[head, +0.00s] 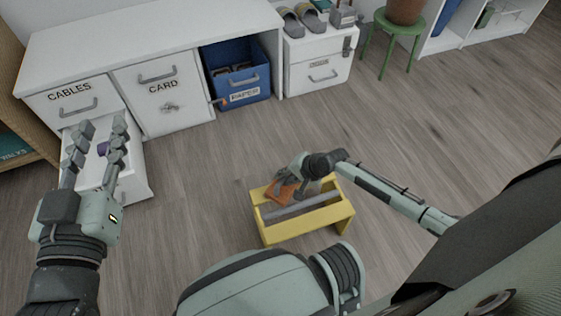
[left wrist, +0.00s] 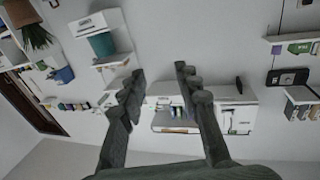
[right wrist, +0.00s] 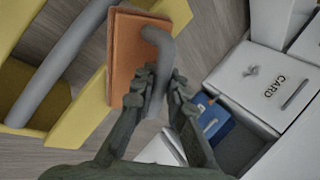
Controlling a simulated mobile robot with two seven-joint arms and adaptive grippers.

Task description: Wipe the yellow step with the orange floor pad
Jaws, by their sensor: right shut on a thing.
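The yellow step (head: 299,234) stands on the wood floor in the middle of the head view, with a grey bar along its top. The orange floor pad (head: 280,192) is at the step's far left edge. In the right wrist view the pad (right wrist: 126,50) has a curved grey handle (right wrist: 157,62), and my right gripper (right wrist: 162,82) is shut on that handle. Whether the pad touches the step I cannot tell. My left gripper (head: 101,128) is open and empty, raised in front of the drawers; its spread fingers show in the left wrist view (left wrist: 160,75).
A white cabinet (head: 165,33) with CABLES and CARD fronts stands at the back, one lower drawer (head: 131,178) pulled out. A blue PAPER bin (head: 237,95) sits in it. A green stool (head: 398,27) holds a pot. The floor right of the step is clear.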

